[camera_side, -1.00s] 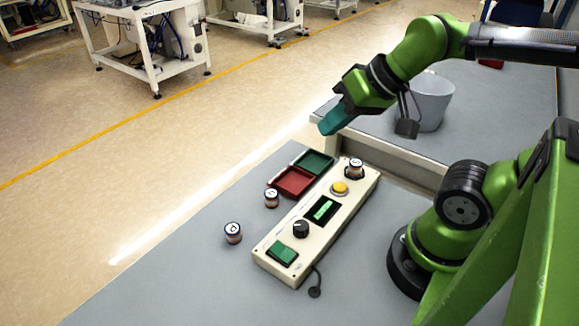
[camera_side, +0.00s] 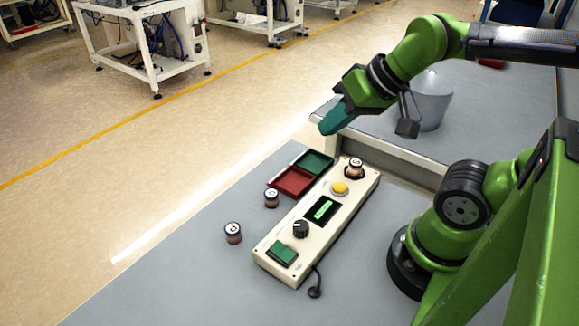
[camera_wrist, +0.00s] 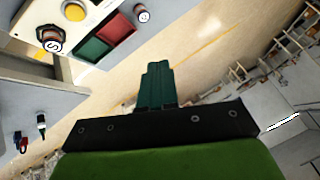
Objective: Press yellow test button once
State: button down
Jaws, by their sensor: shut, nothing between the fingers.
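The yellow button (camera_side: 340,188) is a round cap on a cream control box (camera_side: 266,250), between a small display (camera_side: 323,210) and a labelled cylinder (camera_side: 354,168) seated at the box's far end. My gripper (camera_side: 328,126) is shut and empty, with teal fingers held in the air above and beyond the far end of the box, apart from the button. It also shows in the wrist view (camera_wrist: 157,68), pointing away from the box.
A red tray (camera_side: 292,183) and a green tray (camera_side: 315,162) lie beside the box. Two loose cylinders (camera_side: 271,197) (camera_side: 233,233) stand left of it. The box also has a black knob (camera_side: 300,229) and a green switch (camera_side: 283,252). A grey bucket (camera_side: 432,103) stands behind.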

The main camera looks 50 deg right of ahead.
jog(key=shift+d, duration=0.15)
jog(key=m+g+y, duration=0.4)
jog(key=m+y, duration=0.3)
jog(key=m, duration=0.2)
send_over(344, 184)
notch_tip(344, 184, down, 9)
jog(key=shift+r, duration=0.1)
jog(key=shift+f, duration=4.4)
jog(key=shift+f, duration=0.1)
jog(key=shift+f, duration=0.35)
